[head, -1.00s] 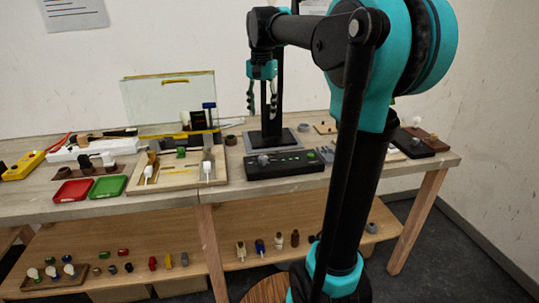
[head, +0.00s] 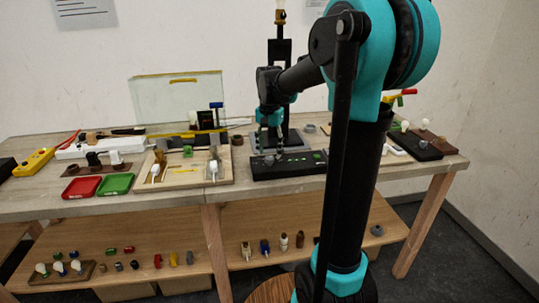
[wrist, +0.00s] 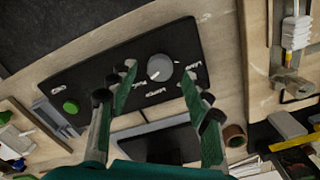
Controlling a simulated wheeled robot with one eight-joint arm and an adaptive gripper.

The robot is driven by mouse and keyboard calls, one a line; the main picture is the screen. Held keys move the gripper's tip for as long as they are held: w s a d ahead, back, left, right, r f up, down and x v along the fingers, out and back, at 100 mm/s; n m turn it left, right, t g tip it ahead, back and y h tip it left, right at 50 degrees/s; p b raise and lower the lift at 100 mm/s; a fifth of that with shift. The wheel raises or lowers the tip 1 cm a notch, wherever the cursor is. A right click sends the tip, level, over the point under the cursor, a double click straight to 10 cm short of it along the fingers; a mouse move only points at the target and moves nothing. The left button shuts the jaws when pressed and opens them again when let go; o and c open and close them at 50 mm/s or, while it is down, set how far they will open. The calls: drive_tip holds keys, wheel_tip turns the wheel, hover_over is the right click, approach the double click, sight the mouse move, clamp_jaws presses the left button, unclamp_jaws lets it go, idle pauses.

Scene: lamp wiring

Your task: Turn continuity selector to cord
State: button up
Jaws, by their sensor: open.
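The continuity selector is a round grey knob (wrist: 160,67) on a black test box (wrist: 90,62) with white labels around it, too blurred to read surely. A white mark shows on the knob's lower left side. In the head view the box (head: 290,166) lies near the front of the bench, right of the wooden tray. My gripper (wrist: 158,76) is open, pointing down over the box. Its green-padded fingertips appear on either side of the knob in the wrist view; I cannot tell whether they touch it. In the head view my gripper (head: 269,143) is just above the box's left part.
A green button (wrist: 70,107) sits on the box's other end. A dark lamp stand (head: 280,50) rises close behind my gripper. Red (head: 82,187) and green (head: 116,184) trays lie farther left.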

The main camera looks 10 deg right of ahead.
drive_tip(key=shift+f, duration=1.05)
clamp_jaws()
